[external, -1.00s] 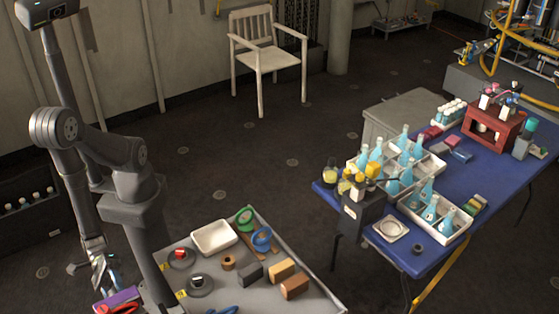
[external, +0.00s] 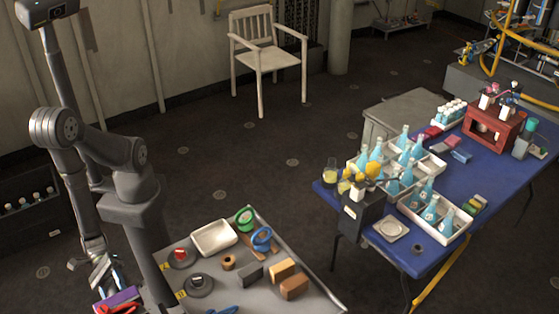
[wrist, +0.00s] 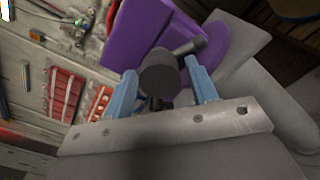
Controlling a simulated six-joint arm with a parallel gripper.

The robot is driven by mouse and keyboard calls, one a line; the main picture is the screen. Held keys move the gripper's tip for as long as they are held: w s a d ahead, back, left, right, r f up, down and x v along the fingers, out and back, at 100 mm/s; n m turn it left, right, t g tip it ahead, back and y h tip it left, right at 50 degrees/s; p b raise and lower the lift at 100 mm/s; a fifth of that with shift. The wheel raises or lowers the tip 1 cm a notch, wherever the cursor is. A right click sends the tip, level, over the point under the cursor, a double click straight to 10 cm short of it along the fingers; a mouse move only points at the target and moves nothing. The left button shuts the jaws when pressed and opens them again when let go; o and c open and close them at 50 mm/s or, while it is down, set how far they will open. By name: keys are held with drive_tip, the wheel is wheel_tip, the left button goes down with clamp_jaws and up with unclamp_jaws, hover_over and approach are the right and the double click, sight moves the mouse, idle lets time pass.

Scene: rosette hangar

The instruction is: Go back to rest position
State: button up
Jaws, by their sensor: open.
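My gripper (external: 104,278) hangs low at the left of the external view, beside my arm's column and just above a purple object (external: 118,297). In the wrist view my gripper (wrist: 163,88) shows two light blue fingers spread apart. A dark grey knob-like cylinder (wrist: 159,73) appears between and beyond the fingertips. A purple piece (wrist: 145,28) lies behind it. I cannot tell whether the cylinder touches a finger; the jaws are not closed on it.
A grey bench top (external: 225,296) holds a white tray (external: 214,238), blocks and tape rolls. A blue table (external: 400,262) with flasks stands at the right. A white chair (external: 265,58) stands at the back. Open floor lies between. The wrist view shows red trays (wrist: 62,95) at the left.

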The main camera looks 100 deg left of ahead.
drive_tip(key=shift+n, duration=0.7)
idle(0.6)
drive_tip(key=shift+o, duration=0.2)
